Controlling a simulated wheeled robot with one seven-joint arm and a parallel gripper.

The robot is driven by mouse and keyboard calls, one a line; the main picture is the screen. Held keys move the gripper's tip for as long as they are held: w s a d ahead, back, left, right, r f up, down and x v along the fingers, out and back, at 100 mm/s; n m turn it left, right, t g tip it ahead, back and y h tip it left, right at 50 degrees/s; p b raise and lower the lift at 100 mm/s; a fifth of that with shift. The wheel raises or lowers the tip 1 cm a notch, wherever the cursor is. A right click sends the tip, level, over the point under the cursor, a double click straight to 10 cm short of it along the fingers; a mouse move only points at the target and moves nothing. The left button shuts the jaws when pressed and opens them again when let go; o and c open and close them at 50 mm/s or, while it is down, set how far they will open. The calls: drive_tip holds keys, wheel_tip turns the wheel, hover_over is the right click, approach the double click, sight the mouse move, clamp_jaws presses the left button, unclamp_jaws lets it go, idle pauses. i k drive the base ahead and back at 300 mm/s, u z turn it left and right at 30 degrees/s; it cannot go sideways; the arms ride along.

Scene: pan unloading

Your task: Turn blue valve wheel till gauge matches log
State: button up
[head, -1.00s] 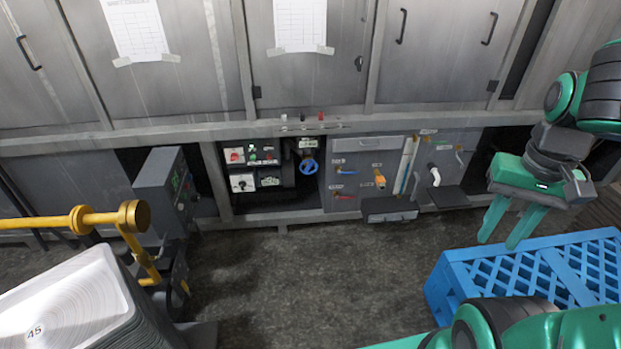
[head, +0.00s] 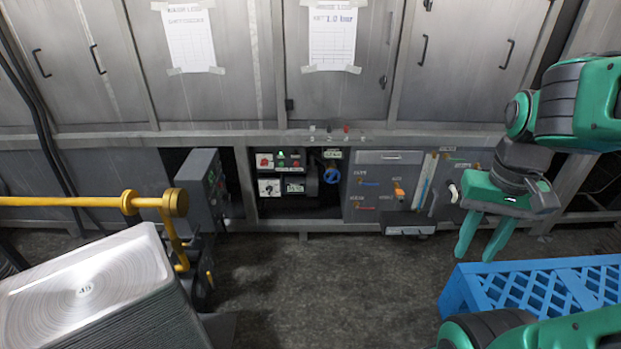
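The blue valve wheel (head: 331,176) sits in a dark recess of the low wall panel, right of a control box with a green lamp. A paper log sheet (head: 335,40) is taped to the cabinet door above it; its header seems to include "1.0", the rest is too small to read. A second sheet (head: 188,40) hangs to the left. I cannot make out a pressure gauge or its reading. My gripper (head: 476,256) is at the right, pointing down, with its two green fingers apart and nothing between them. It is well away from the wheel.
A blue pallet-like crate (head: 460,292) stands at lower right, below my gripper. A stack of pale trays (head: 90,270) and a yellow bar (head: 100,201) take up the left. A grey box (head: 205,185) juts out beside the panel. The dark floor (head: 330,285) between is clear.

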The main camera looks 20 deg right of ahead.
sight(335, 172)
drive_tip(key=u, duration=0.05)
drive_tip(key=i, duration=1)
